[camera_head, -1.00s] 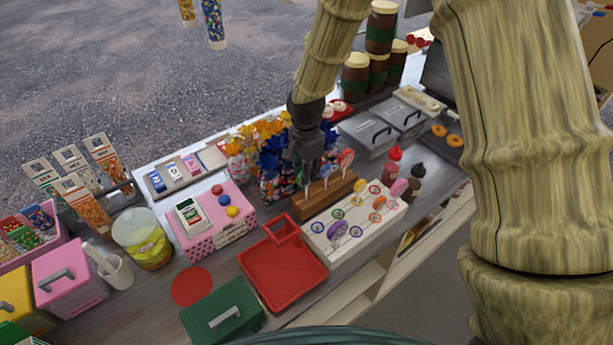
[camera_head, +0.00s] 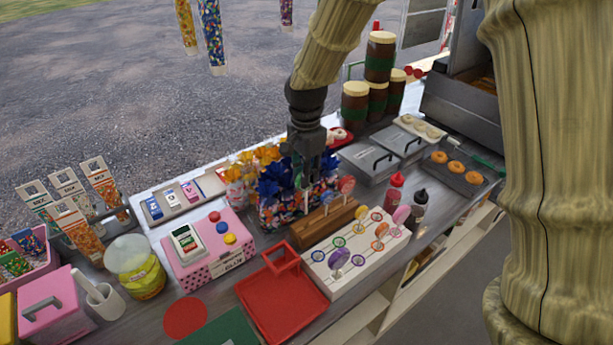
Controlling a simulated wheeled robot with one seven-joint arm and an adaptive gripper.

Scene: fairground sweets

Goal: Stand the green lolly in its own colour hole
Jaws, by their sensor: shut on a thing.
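My gripper (camera_head: 304,182) is shut above the left end of the wooden lolly rack (camera_head: 325,220), in front of the wrapped sweet bags. A thin pale stick shows below its fingers; the lolly head is hidden, so its green colour cannot be made out. The white board with coloured ring holes (camera_head: 335,280) lies right in front of the rack. A green-looking ring (camera_head: 339,242) is on its back left part. A purple lolly (camera_head: 339,258), a yellow lolly (camera_head: 361,213), an orange lolly (camera_head: 381,230) and a pink lolly (camera_head: 401,214) stand at the board. A red lolly (camera_head: 347,185) stands in the rack.
A red tray (camera_head: 283,300) lies left of the board. A pink spotted box (camera_head: 210,255) stands further left. Sauce bottles (camera_head: 394,190) stand right of the board, and blue-topped sweet bags (camera_head: 272,205) crowd close behind my gripper.

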